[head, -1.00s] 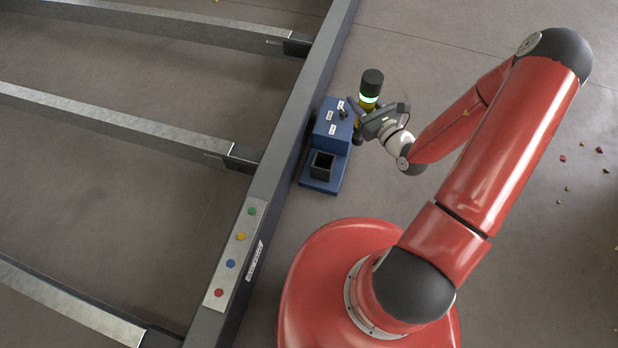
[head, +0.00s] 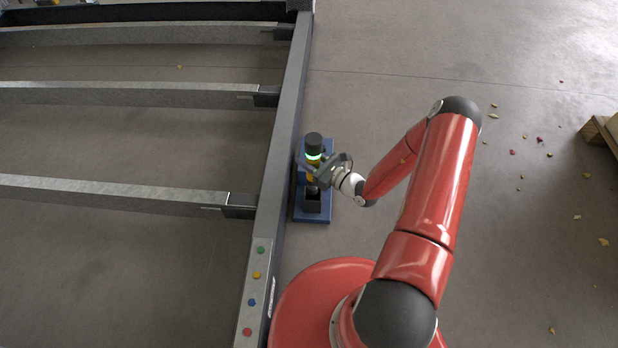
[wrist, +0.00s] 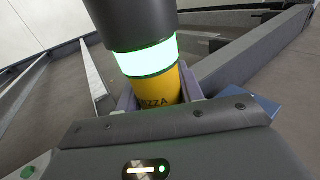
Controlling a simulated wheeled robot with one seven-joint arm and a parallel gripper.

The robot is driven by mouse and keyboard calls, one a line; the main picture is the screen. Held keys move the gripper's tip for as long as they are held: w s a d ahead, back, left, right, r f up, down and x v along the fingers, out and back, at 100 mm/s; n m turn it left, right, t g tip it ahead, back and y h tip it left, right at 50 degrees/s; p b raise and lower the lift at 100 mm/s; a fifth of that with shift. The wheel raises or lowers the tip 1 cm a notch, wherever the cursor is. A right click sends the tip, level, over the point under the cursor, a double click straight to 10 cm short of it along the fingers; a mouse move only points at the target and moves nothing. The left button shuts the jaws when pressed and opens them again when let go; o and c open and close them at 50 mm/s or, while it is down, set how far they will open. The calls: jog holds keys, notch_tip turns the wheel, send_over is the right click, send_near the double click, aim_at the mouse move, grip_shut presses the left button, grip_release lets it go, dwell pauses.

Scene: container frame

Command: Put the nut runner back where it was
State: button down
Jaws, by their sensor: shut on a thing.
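The nut runner (head: 313,142) is upright, with a black cap, a glowing green ring and a yellow body. My gripper (head: 318,168) is shut around its yellow body, coming from the right. The wrist view shows the nut runner (wrist: 146,60) close up between the fingers, its lower end hidden. The blue stand (head: 325,214) is on the floor beside the grey frame, with a black square holder (head: 312,203) at its near end. In the head view the nut runner is over the stand, its lower part just above or at the holder; I cannot tell whether it is inside.
The long grey frame rail (head: 276,180) runs close along the stand's left side, with crossbeams (head: 110,190) going left. Colored buttons (head: 256,275) are on its near end. The floor to the right is mostly clear, with small scattered debris and a wooden pallet (head: 602,132).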

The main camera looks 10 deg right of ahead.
aim_at(309, 176)
notch_tip(309, 176, down, 9)
jog(key=shift+r+b, duration=0.1)
jog(key=shift+b, duration=0.4)
jog(key=shift+f, duration=0.25)
jog(key=c, duration=0.9)
grip_release()
